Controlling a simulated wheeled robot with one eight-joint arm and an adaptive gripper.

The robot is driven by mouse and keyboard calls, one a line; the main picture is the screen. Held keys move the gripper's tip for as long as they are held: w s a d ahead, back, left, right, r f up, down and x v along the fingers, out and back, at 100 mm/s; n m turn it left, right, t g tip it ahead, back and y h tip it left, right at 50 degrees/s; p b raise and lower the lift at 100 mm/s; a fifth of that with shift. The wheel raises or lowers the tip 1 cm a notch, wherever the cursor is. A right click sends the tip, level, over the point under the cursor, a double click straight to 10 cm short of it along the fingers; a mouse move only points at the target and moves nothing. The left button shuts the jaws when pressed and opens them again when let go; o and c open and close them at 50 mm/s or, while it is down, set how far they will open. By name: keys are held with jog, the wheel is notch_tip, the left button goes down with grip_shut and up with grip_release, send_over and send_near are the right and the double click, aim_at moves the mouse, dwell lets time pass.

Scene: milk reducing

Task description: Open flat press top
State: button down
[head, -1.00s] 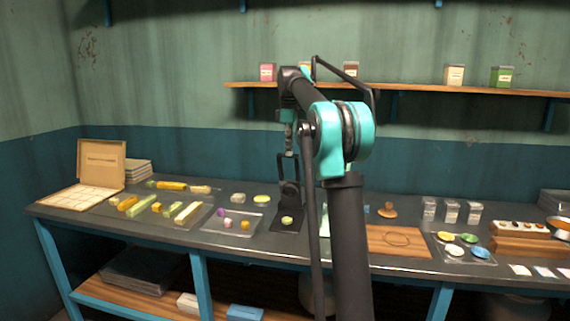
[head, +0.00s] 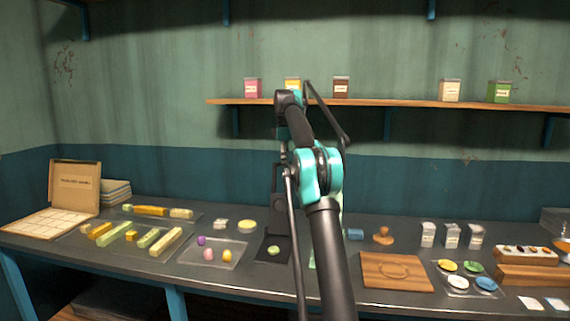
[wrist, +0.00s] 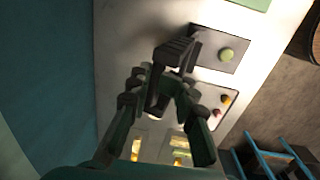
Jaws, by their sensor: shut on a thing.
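The flat press is black, left of my arm in the head view. Its base plate (head: 272,258) lies on the table with a small pale green piece (head: 274,250) on it. Its top (head: 277,190) stands raised, roughly upright, behind the base. In the wrist view, the base (wrist: 208,58) and green piece (wrist: 226,55) lie exposed. My gripper (wrist: 160,88) is shut on the dark press top (wrist: 176,52), with its fingers on the near part. In the head view, my arm hides most of the gripper and part of the press.
A clear tray (head: 215,255) with small coloured pieces sits left of the press. A wooden board (head: 397,273) and a wooden stamp (head: 383,236) are to the right. A wall shelf (head: 400,104) with small boxes runs behind my arm.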

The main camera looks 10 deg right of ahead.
jog(key=shift+w+d+f, duration=0.25)
jog(key=shift+w+f, duration=0.05)
jog(key=shift+w, duration=0.3)
jog(key=c, duration=1.6)
grip_release()
jog(key=shift+o, duration=0.2)
jog(key=shift+w, duration=0.15)
jog(key=shift+a, duration=0.1)
